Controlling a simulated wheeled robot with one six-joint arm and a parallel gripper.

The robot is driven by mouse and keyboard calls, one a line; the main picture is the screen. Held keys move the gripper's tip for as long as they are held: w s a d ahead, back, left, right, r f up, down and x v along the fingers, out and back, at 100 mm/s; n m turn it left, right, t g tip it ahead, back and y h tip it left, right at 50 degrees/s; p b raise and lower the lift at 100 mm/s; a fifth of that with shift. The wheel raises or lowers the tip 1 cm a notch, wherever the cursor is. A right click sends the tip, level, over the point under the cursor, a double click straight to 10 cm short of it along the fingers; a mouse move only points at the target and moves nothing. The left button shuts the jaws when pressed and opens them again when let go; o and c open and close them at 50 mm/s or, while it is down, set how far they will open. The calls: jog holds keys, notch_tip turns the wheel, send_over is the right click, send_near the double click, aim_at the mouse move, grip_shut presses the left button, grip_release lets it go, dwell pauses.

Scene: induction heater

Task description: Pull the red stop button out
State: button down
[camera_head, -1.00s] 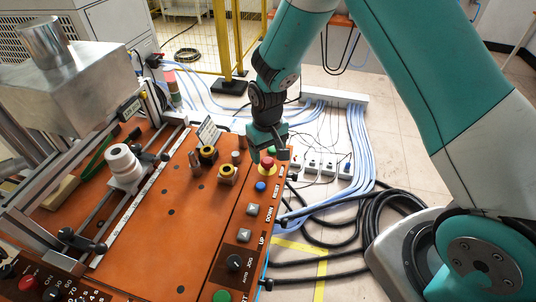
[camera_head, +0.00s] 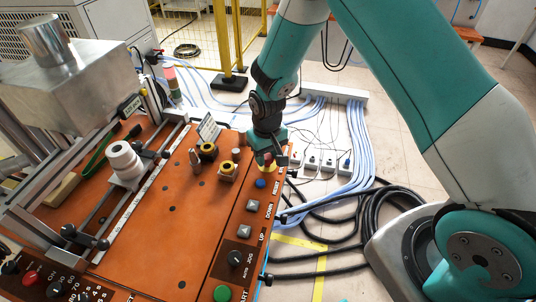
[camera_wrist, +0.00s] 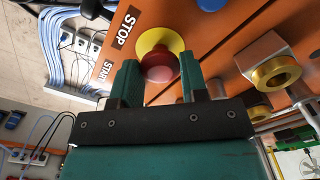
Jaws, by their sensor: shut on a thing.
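The red stop button (camera_wrist: 160,67) shows in the wrist view on its yellow collar (camera_wrist: 158,40), beside the STOP label (camera_wrist: 124,26). My gripper (camera_wrist: 160,78) has one finger on each side of the red button and is shut on it. In the head view my gripper (camera_head: 267,155) points down at the red stop button (camera_head: 267,167), near the far right corner of the orange panel (camera_head: 180,225). The fingers hide part of the button there.
A blue button (camera_head: 260,183) sits just in front of the stop button. Brass fittings (camera_head: 227,170) stand to its left on the panel. Black cables (camera_head: 340,215) and blue-white cables (camera_head: 358,130) lie on the floor to the right.

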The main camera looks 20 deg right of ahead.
aim_at(268, 157)
jog(key=shift+r, duration=0.5)
jog(key=c, duration=0.6)
grip_release()
jog(key=shift+c, duration=0.2)
notch_tip(268, 157, up, 17)
jog(key=b, duration=0.3)
jog(key=shift+r, duration=0.2)
jog(key=shift+s, duration=0.1)
jog(key=s+a+r+n+y, duration=0.1)
jog(key=s+r, duration=0.1)
jog(key=s, duration=0.6)
jog(key=s+a+r+n+y, duration=0.1)
jog(key=s+a+r+n, duration=0.1)
jog(key=s, duration=0.6)
jog(key=s+a+r+n+y, duration=0.1)
jog(key=s+r+n+y, duration=0.1)
jog(key=s, duration=0.6)
jog(key=shift+s+a+r, duration=0.2)
jog(key=shift+s+r, duration=0.1)
jog(key=shift+r, duration=0.5)
